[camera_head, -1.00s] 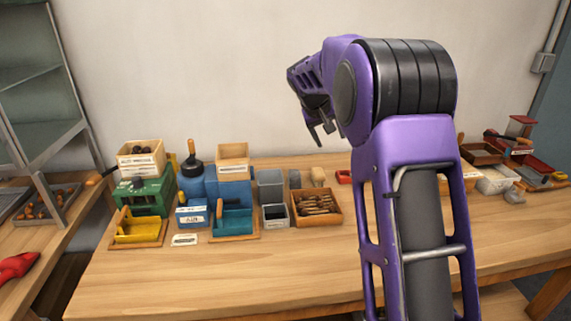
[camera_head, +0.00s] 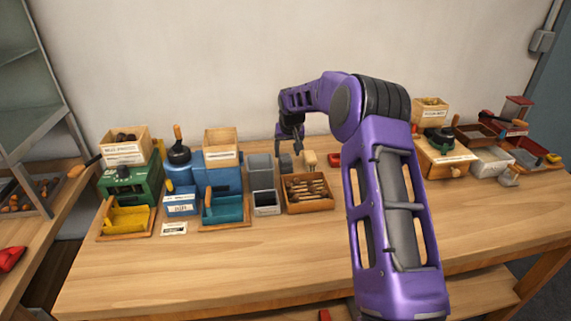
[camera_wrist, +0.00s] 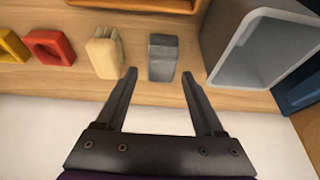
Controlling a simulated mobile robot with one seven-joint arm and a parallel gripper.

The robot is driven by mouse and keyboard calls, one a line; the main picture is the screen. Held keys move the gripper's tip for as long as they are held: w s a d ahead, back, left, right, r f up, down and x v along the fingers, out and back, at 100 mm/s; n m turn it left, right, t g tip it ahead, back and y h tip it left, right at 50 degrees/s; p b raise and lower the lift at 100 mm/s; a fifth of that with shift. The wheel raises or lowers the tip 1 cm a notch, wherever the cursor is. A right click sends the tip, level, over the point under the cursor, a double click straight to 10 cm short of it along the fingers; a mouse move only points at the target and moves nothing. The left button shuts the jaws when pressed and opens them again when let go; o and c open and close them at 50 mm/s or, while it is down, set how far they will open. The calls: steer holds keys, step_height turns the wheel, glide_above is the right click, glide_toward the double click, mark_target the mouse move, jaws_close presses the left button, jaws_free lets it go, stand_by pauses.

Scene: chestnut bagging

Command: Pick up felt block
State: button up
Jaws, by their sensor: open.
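A small dark grey block, which looks like the felt block (camera_wrist: 163,58), stands on the table near the back wall. In the head view the felt block (camera_head: 286,163) is just below my gripper (camera_head: 290,147). In the wrist view my gripper (camera_wrist: 159,75) is open, with the block in line with the gap between its fingertips. The gripper is empty. I cannot tell how much height is left between the fingertips and the block.
In the wrist view a cream brush-like piece (camera_wrist: 105,55) stands close beside one fingertip, with a red holder (camera_wrist: 48,47) beyond it. A grey bin (camera_wrist: 262,48) stands close on the other side. A wooden tray of brown pieces (camera_head: 307,205) sits in front.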

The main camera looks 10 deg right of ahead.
mark_target(286, 158)
steer(key=shift+x, duration=2.85)
steer(key=shift+a, duration=0.15)
jaws_close()
step_height(286, 158, up, 10)
steer(key=shift+r, duration=0.1)
steer(key=shift+c, duration=1.4)
jaws_free()
jaws_close()
